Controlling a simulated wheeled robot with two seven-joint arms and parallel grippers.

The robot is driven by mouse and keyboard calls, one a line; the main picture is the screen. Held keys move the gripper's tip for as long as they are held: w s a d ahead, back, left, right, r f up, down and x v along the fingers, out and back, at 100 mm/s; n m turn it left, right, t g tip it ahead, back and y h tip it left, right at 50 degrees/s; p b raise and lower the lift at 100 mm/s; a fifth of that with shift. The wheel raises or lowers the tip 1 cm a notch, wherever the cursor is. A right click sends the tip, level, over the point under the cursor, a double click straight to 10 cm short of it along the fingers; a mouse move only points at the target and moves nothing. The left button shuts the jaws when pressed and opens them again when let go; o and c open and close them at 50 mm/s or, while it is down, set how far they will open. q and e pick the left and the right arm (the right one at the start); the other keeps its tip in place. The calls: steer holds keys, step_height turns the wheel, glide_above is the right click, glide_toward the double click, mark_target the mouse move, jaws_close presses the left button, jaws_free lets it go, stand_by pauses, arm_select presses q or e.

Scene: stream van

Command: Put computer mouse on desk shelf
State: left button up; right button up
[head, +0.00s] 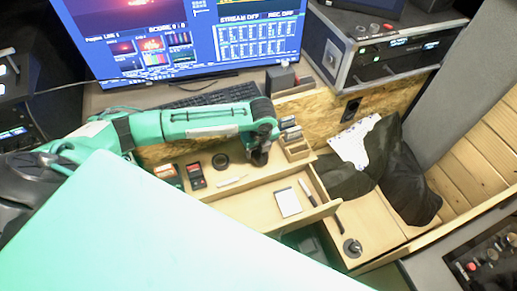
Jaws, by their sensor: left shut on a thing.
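My left gripper (260,148) is at the end of the teal arm that comes in from the left. It points down over the wooden desk ledge (262,176), just left of a small wooden organizer (297,152). It is shut on a small dark thing, which looks like the computer mouse (258,158). The fingers hide most of it. I cannot tell whether it touches the wood below. I cannot tell for sure which surface is the desk shelf. My right gripper is not in view.
A monitor (190,35) and a keyboard (215,95) stand behind my arm. On the ledge lie a black round thing (220,161), a red-and-black device (195,175) and a white pen (232,182). A notepad (288,202) lies in front. Black cloth (405,175) drapes at the right.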

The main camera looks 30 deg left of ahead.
arm_select(q)
steer(key=shift+f, duration=0.55)
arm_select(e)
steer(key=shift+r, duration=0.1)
arm_select(q)
steer(key=shift+f, duration=0.1)
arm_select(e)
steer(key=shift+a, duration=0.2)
arm_select(q)
steer(key=o, duration=1)
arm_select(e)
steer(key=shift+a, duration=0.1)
arm_select(q)
steer(key=r, duration=0.3)
steer(key=r+b, duration=0.1)
steer(key=r, duration=0.3)
steer(key=d+r, duration=0.1)
steer(key=r, duration=0.2)
steer(key=shift+s+r, duration=0.35)
steer(key=shift+r, duration=0.05)
steer(key=shift+d+r, duration=0.1)
steer(key=shift+r, duration=0.6)
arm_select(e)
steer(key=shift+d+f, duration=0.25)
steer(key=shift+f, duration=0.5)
